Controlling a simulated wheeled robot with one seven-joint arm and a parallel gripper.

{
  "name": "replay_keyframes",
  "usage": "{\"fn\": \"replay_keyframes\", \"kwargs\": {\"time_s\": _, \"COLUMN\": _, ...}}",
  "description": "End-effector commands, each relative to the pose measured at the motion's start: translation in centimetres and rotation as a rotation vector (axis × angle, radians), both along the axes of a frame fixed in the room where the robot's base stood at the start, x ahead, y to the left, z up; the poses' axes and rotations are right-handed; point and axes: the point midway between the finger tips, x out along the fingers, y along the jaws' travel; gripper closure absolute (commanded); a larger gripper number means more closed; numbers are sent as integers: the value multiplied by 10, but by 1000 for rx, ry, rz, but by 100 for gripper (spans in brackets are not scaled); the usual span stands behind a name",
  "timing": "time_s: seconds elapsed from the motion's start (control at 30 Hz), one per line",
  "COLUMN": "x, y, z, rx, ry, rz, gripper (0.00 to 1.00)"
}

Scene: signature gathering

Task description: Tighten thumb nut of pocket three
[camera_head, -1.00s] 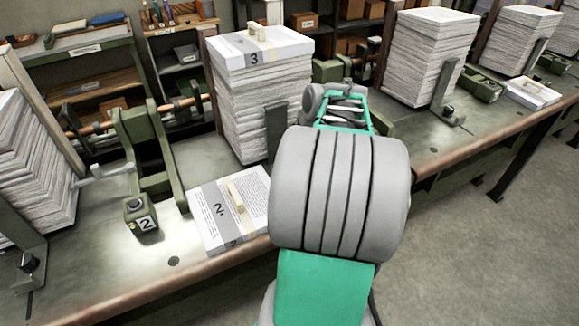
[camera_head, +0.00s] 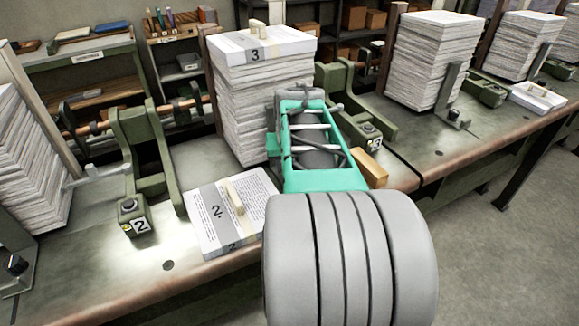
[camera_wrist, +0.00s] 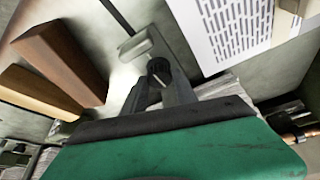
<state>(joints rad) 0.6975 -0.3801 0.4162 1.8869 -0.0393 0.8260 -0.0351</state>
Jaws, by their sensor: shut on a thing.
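The pocket three paper stack (camera_head: 235,110) stands upright behind my arm, with a bundle marked 3 (camera_head: 262,46) on top. My gripper (camera_wrist: 160,78) is low in front of this stack; in the head view its fingers are hidden behind my green wrist. In the wrist view the fingers are closed around a small dark thumb nut (camera_wrist: 158,66). A pale metal piece (camera_wrist: 135,46) with a thin dark rod lies just beyond the nut. I cannot tell how tight the nut is.
A bound bundle marked 2 (camera_head: 205,220) lies left of my arm. A wooden block (camera_head: 372,170) and a green press marked 3 (camera_head: 370,130) are close on the right. The press marked 2 (camera_head: 133,220) stands left. More paper stacks (camera_head: 432,65) stand right.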

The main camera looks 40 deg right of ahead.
Motion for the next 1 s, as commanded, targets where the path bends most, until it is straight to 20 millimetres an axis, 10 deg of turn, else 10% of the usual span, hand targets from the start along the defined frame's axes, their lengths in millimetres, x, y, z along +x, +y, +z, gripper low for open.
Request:
{"fn": "replay_keyframes", "kwargs": {"time_s": 0.5, "x": 0, "y": 0, "z": 1, "rx": 0, "ry": -1, "rz": -24, "gripper": 100}}
{"fn": "replay_keyframes", "kwargs": {"time_s": 0.53, "x": 0, "y": 0, "z": 1, "rx": 0, "ry": -1, "rz": -24, "gripper": 65}}
{"fn": "replay_keyframes", "kwargs": {"time_s": 1.0, "x": 0, "y": 0, "z": 0, "rx": 0, "ry": 0, "rz": -23, "gripper": 44}}
